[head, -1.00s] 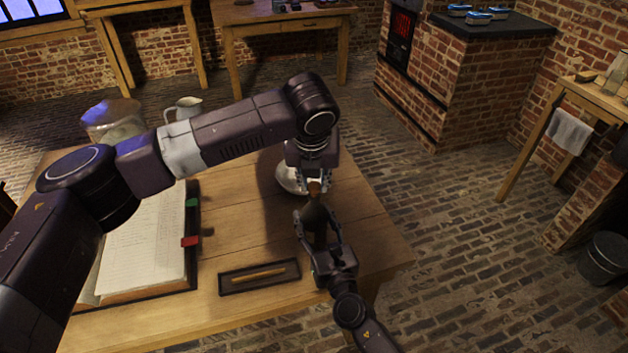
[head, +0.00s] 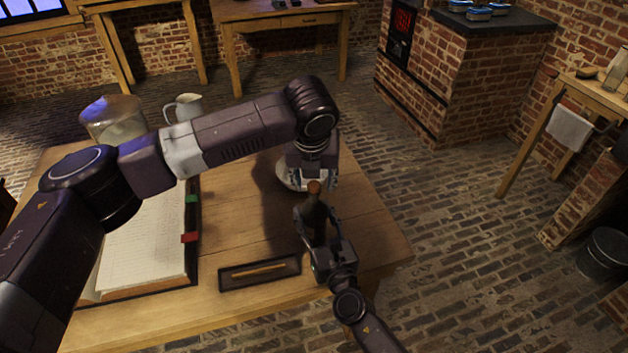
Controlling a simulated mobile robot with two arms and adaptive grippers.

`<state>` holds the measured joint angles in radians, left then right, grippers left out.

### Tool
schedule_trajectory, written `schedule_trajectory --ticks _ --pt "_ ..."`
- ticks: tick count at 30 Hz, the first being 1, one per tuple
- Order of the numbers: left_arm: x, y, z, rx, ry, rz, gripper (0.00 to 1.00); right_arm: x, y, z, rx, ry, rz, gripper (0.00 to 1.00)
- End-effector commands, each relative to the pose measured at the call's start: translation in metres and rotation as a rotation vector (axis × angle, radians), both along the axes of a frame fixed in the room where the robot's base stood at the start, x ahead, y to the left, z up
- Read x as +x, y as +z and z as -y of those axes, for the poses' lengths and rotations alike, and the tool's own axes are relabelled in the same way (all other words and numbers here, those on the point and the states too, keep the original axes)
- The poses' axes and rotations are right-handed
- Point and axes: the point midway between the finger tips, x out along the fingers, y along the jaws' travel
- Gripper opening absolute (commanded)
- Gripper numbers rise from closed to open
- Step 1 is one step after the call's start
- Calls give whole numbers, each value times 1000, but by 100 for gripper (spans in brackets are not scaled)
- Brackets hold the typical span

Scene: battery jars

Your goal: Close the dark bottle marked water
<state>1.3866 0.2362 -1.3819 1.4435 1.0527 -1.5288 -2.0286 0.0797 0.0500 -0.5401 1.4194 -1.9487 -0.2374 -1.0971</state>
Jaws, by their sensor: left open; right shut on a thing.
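The dark bottle (head: 313,213) stands on the right part of the wooden table, upright as far as I can tell. A brown stopper (head: 314,187) sits at the top of its neck. My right gripper (head: 315,232) is shut around the bottle's body from the front. My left gripper (head: 312,181) is open just behind and above the stopper, its fingers pointing down. It looks apart from the stopper. Any label on the bottle is hidden.
On the table (head: 240,215) are an open ledger (head: 145,245), a pen tray (head: 259,272), a glass jar (head: 113,118), a white jug (head: 184,107) and a pale round dish (head: 290,176), partly hidden behind my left gripper. The brick stove (head: 450,85) stands beyond.

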Motion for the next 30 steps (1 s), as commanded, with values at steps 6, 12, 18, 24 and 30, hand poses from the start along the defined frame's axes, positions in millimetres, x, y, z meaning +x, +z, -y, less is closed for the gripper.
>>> schedule_trajectory --ticks 6,12,18,24,30 --pt "-5 16 0 -2 -2 3 42 0 0 0 0 -1 0 2" --pt "-19 55 -1 -1 -1 4 42 0 0 0 0 -1 0 2" --pt "-33 91 -2 -1 0 2 42 0 0 0 0 0 0 2" --pt "-41 110 -3 0 -1 0 42 0 0 0 0 0 0 2" --pt "-42 112 -3 0 -1 -1 42 0 0 0 0 0 0 2"
